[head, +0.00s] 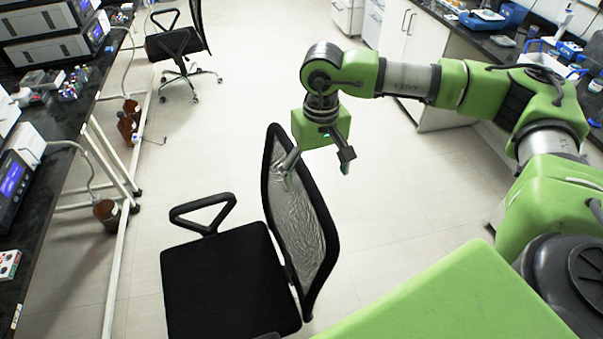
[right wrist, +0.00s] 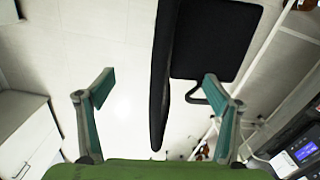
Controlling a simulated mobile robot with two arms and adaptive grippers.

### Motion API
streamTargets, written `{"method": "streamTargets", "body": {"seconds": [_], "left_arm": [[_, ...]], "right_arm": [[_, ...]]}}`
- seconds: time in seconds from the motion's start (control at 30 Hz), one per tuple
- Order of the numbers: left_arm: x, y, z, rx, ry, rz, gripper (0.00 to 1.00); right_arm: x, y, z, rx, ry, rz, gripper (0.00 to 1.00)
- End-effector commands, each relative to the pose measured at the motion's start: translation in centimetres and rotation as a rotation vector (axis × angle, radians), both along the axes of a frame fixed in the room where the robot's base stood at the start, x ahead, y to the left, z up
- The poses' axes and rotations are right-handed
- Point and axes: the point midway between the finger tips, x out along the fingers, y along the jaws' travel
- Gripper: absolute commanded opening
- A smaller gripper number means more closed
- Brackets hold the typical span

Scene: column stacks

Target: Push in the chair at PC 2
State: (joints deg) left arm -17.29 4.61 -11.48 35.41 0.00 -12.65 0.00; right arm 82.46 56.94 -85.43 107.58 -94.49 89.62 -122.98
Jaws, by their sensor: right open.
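A black office chair (head: 225,283) with a mesh back (head: 297,208) stands in the aisle at the lower middle of the head view. Its seat faces the left bench and its back is on the right. My right gripper (head: 318,170) is open beside the upper part of the chair back. In the right wrist view, the open fingers of my right gripper (right wrist: 158,82) show on either side of the edge-on chair back (right wrist: 160,85), and the seat (right wrist: 215,40) lies beyond. I cannot tell whether a finger touches the back. My left gripper is not in view. No PC 2 label is readable.
A black lab bench (head: 62,140) with instruments runs along the left, and brown bottles (head: 107,213) stand under it. A second black chair (head: 180,45) is farther back. White cabinets (head: 405,35) stand at the right. The floor between is clear.

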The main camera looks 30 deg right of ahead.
Motion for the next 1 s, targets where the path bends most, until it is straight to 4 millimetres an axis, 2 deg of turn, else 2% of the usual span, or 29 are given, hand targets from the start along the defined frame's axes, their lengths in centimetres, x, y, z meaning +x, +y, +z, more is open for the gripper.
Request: {"method": "streamTargets", "body": {"seconds": [0.03, 0.17, 0.2, 0.4, 0.6, 0.87, 0.93, 1.0], "left_arm": [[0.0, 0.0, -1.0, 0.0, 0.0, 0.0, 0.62], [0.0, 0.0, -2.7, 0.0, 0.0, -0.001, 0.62], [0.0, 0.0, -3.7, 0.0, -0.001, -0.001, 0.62], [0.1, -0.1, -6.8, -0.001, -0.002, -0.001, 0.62], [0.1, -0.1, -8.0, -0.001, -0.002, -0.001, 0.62], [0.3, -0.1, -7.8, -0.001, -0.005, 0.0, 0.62], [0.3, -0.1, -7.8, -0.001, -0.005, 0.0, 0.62], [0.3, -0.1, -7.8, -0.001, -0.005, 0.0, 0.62]], "right_arm": [[-0.1, 0.0, -1.7, -0.002, 0.003, -0.001, 0.83], [-0.1, 0.0, -4.9, 0.0, 0.002, -0.001, 0.83], [0.0, 0.0, -5.7, 0.001, 0.001, -0.001, 0.83], [0.0, 0.1, -8.8, 0.002, 0.001, 0.0, 0.83], [0.0, 0.1, -9.9, 0.002, -0.001, 0.0, 0.83], [0.0, 0.1, -9.8, 0.001, 0.0, 0.0, 0.83], [0.0, 0.1, -9.8, 0.001, 0.0, 0.0, 0.7], [0.0, 0.1, -9.8, 0.001, 0.0, 0.0, 0.52]]}}
